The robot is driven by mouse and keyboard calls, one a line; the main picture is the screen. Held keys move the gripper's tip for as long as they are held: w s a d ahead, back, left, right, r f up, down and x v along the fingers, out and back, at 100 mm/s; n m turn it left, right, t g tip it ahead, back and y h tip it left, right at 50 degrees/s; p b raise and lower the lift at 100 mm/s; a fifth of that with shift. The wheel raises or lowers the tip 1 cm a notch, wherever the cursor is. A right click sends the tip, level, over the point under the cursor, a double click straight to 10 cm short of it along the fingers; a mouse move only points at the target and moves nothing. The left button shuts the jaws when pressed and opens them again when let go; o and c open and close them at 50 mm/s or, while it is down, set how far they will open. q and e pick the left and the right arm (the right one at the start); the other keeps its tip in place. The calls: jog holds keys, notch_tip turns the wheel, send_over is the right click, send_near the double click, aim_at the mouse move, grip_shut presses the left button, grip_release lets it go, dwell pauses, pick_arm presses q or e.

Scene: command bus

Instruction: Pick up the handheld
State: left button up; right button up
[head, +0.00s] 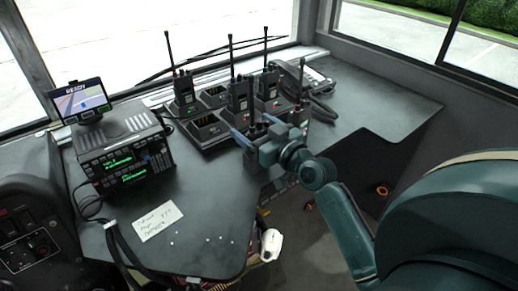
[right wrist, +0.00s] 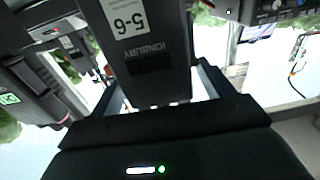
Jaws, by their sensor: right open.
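Several black handhelds with upright antennas stand in chargers on the dark counter in the head view. One stands at the back left (head: 184,88), one in the middle (head: 237,93) and one behind it to the right (head: 267,84). My right gripper (head: 255,128) is open at the front of this group. In the right wrist view a dark handheld (right wrist: 155,75) with a white "5-6" label stands between the two fingers (right wrist: 160,90). I cannot tell whether the fingers touch it. Its lower end is close to the palm. My left gripper is not in view.
Empty charger slots (head: 206,130) lie left of the gripper. A corded phone (head: 308,82) sits at the back right. A radio unit (head: 124,155) with a small screen (head: 82,98) stands at left. A paper note (head: 158,221) lies on the clear front counter (head: 205,250).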

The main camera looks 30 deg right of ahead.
jog(key=shift+w, duration=0.2)
jog(key=shift+c, duration=0.6)
jog(key=c, duration=1.4)
jog(key=shift+r, duration=0.1)
